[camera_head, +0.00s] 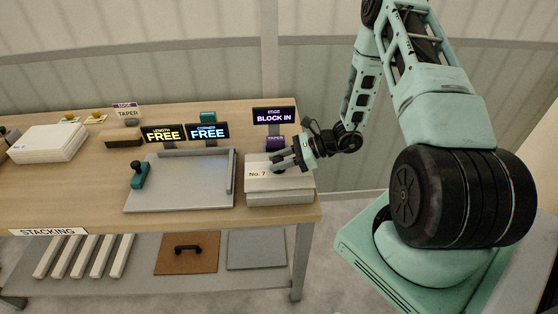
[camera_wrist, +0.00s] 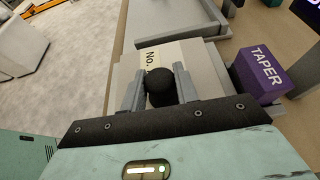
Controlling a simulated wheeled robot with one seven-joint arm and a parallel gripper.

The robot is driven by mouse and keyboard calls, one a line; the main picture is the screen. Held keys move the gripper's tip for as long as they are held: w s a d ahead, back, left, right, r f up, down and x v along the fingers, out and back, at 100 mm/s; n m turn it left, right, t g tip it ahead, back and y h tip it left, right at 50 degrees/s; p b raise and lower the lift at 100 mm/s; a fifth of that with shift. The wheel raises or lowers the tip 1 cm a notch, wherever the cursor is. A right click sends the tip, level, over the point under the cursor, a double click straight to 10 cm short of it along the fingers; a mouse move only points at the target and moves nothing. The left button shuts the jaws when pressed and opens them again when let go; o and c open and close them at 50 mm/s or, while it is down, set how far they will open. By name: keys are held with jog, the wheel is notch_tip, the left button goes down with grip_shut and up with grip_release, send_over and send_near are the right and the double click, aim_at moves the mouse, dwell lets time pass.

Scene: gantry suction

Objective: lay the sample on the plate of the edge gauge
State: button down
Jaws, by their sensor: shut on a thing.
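The sample, a pale flat block with a "No. 7" label (camera_head: 258,174), lies flat over the grey plate of the edge gauge (camera_head: 280,198) at the table's right end. Whether it rests fully on the plate or hovers just above it, I cannot tell. My gripper (camera_head: 279,166) is shut on the sample's black round knob; the knob (camera_wrist: 160,87) shows between the two fingers in the wrist view. The gauge's display (camera_head: 273,116) behind reads "BLOCK IN". A purple block marked "TAPER" (camera_wrist: 262,71) stands beside the plate.
A grey tray-like plate (camera_head: 185,195) with a teal clamp (camera_head: 139,175) lies to the left. Two displays reading "FREE" (camera_head: 163,134) stand behind it. A white stack (camera_head: 48,142) is at far left. The table's right edge is close to the edge gauge.

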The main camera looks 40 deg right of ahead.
jog(key=c, duration=1)
grip_release()
jog(key=shift+d, duration=0.1)
jog(key=shift+s+d, duration=0.2)
jog(key=shift+d, duration=0.1)
jog(key=b+v, duration=0.4)
jog(key=v, duration=1.2)
jog(key=shift+s+d+r, duration=0.15)
jog(key=shift+s+r, duration=0.05)
jog(key=shift+s, duration=0.05)
